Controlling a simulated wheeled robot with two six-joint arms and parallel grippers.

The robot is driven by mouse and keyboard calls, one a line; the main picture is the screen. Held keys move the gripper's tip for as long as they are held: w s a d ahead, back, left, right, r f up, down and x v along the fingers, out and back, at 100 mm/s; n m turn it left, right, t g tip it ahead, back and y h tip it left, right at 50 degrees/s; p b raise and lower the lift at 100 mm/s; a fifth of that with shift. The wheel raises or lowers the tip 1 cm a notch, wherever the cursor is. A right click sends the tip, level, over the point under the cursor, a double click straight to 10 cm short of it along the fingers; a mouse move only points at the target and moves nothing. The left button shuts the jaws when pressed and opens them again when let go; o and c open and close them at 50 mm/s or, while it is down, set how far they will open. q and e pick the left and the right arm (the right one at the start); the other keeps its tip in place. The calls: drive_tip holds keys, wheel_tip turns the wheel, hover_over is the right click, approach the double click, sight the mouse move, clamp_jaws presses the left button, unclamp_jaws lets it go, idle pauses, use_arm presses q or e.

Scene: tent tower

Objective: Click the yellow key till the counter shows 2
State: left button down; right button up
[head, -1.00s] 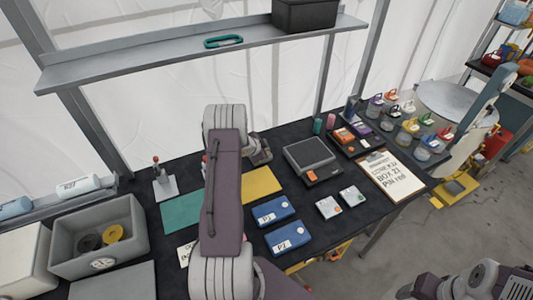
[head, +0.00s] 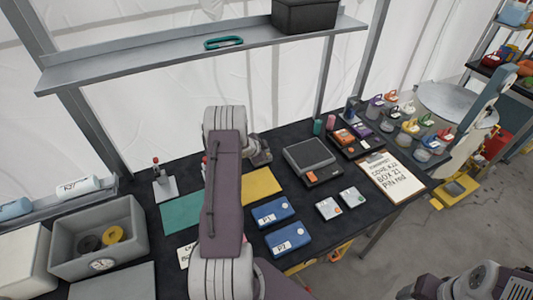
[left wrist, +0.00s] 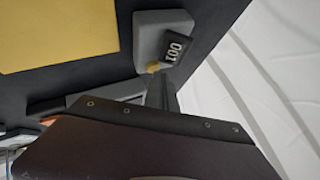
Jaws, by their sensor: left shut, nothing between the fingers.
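The grey counter (left wrist: 150,35) is at the top of the left wrist view, with a dark display (left wrist: 177,48). Its digits appear turned and show two zeros and a one, like 001 upside down. The small yellow key (left wrist: 153,67) is at the counter's near edge, partly covered by my fingertips. My left gripper (left wrist: 157,80) is shut and empty, with its tips at the key. I cannot tell whether they press it. In the head view my left gripper (head: 261,155) is beyond my arm, and the counter is not clearly visible there.
A yellow mat (head: 262,183) and a teal mat (head: 180,213) lie on the dark table. Blue boxes (head: 271,211), a grey scale (head: 310,157) and a clipboard (head: 393,177) stand to the right. A grey bin (head: 70,258) is at left. A shelf (head: 150,62) hangs above.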

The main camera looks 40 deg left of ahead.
use_arm(q)
drive_tip(key=shift+r+p, duration=0.45)
drive_tip(key=shift+r, duration=0.2)
wheel_tip(320, 180, up, 5)
drive_tip(key=p, duration=0.4)
drive_tip(key=shift+p, duration=0.35)
idle(1.9)
